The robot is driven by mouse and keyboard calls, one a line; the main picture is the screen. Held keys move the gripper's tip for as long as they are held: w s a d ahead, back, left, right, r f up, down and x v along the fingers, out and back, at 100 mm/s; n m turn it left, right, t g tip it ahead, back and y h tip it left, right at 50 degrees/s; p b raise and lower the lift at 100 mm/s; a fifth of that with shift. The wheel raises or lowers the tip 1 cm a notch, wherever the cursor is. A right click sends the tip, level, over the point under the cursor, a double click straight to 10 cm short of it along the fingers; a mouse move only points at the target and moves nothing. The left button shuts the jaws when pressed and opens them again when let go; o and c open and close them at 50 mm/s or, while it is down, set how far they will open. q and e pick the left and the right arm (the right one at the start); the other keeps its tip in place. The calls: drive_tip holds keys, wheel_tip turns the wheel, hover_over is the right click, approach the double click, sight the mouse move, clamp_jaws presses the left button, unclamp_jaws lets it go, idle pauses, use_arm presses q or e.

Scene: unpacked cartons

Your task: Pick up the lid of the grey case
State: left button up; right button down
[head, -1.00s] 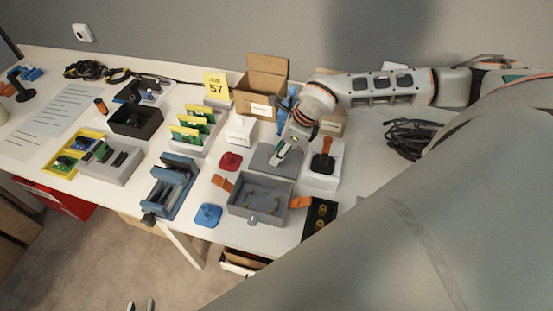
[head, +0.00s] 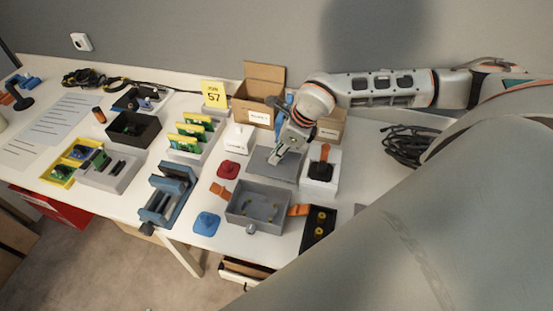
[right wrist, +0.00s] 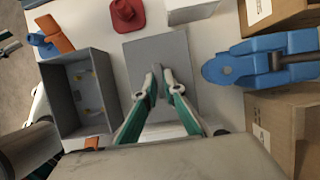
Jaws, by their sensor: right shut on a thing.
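The lid (head: 259,166) of the grey case is a flat grey plate behind the open case. It also shows in the right wrist view (right wrist: 145,45), with a small raised grip in its middle. My right gripper (head: 274,160) points down at the lid's middle and is shut on that grip. In the right wrist view its fingertips (right wrist: 158,77) close around the grip from both sides. I cannot tell whether the lid touches the table. The grey case (head: 238,213) stands open in front, with small yellow pieces inside.
A white holder with a black-and-orange tool (head: 321,167) stands close right of the lid. Cartons (head: 262,82) and a blue tool (right wrist: 245,68) are behind. A red piece (head: 229,170) lies left, and orange straps (head: 298,210) flank the case.

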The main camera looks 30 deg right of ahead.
wheel_tip(320, 180, up, 18)
idle(0.5)
drive_tip(key=shift+f, duration=0.15)
